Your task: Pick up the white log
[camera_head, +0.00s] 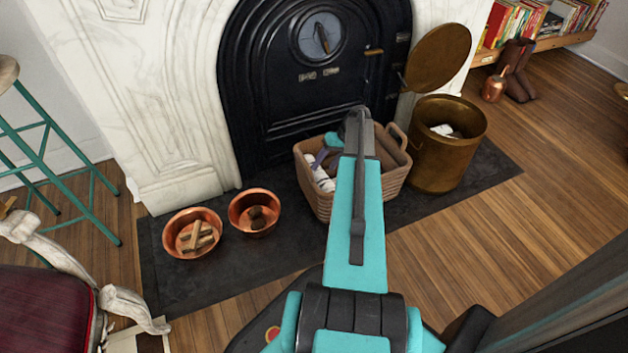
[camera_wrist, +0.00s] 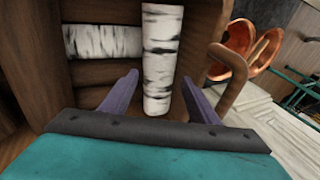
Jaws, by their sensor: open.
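A white birch log (camera_wrist: 163,40) with dark marks lies lengthwise in the wrist view, inside a woven basket. A second white log (camera_wrist: 103,41) lies crosswise to its left. White log (camera_head: 320,178) also shows at the basket's left side in the head view. My gripper (camera_wrist: 159,80) is open, its purple fingers on either side of the lengthwise log's near part in the picture. Whether they touch it I cannot tell. In the head view my gripper (camera_head: 322,158) is down at the basket, partly hidden by my arm.
The basket (camera_head: 318,207) stands on the dark hearth, its handle (camera_wrist: 230,72) close to my right finger. A brass bin (camera_head: 446,160) is right of it. Two copper bowls (camera_head: 172,240) (camera_head: 236,215) stand left. The black stove front (camera_head: 270,100) is behind.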

